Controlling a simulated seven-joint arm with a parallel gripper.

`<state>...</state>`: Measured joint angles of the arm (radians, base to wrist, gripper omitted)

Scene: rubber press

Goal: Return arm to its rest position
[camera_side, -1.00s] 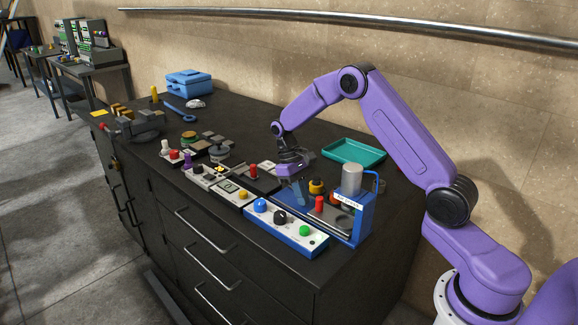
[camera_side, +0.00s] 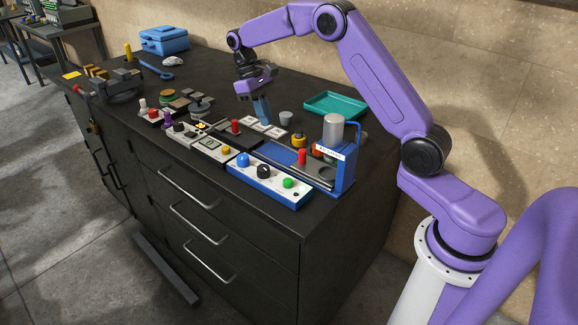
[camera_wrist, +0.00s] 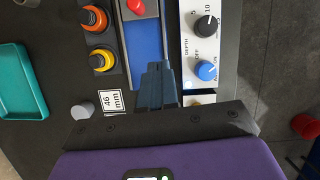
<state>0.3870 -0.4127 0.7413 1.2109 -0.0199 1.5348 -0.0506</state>
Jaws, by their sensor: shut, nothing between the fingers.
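My purple arm reaches in from the right in the side view, and my gripper (camera_side: 263,108) hangs above the workbench with its blue-grey fingers pointing down. The fingers are shut with nothing between them; they also show together in the wrist view (camera_wrist: 157,84). The gripper is behind and to the left of the blue press (camera_side: 335,165), apart from it. A grey cylinder tops the press. The white control panel (camera_side: 264,180) with blue, black and green knobs lies at the bench's front edge.
A teal tray (camera_side: 335,105) lies at the back right, near a small grey cup (camera_side: 286,117). A blue toolbox (camera_side: 164,41) stands at the far left. Several small control boxes and parts crowd the bench's front left. The bench top behind them is mostly clear.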

